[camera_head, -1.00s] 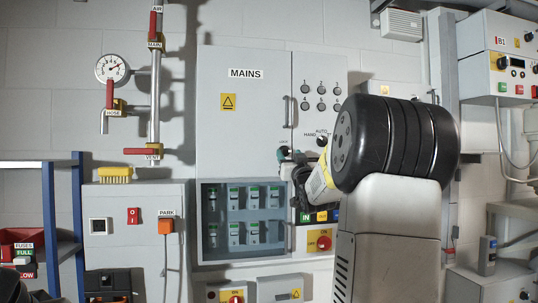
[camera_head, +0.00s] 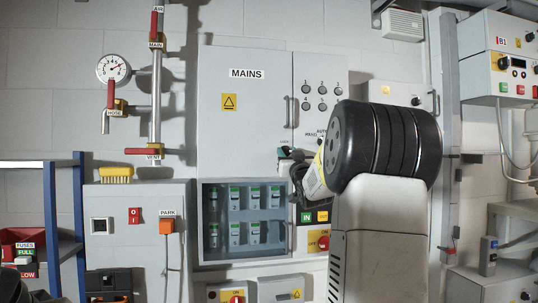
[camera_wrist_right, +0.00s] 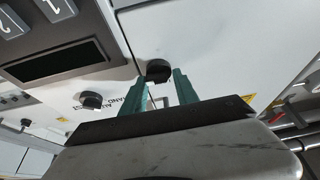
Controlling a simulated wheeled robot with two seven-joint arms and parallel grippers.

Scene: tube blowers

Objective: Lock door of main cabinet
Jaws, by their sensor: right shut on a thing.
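The main cabinet, marked MAINS (camera_head: 246,110), stands in the middle of the head view, with its grey door closed at the top and a vertical handle (camera_head: 289,111) at its right edge. My right gripper (camera_head: 284,152) is at the lower right corner of this door. In the right wrist view its two green fingers (camera_wrist_right: 164,80) are closed around a black knob (camera_wrist_right: 158,68) near the door seam. The knob is hidden behind the fingers in the head view.
A window with several breakers (camera_head: 240,220) lies below the door.

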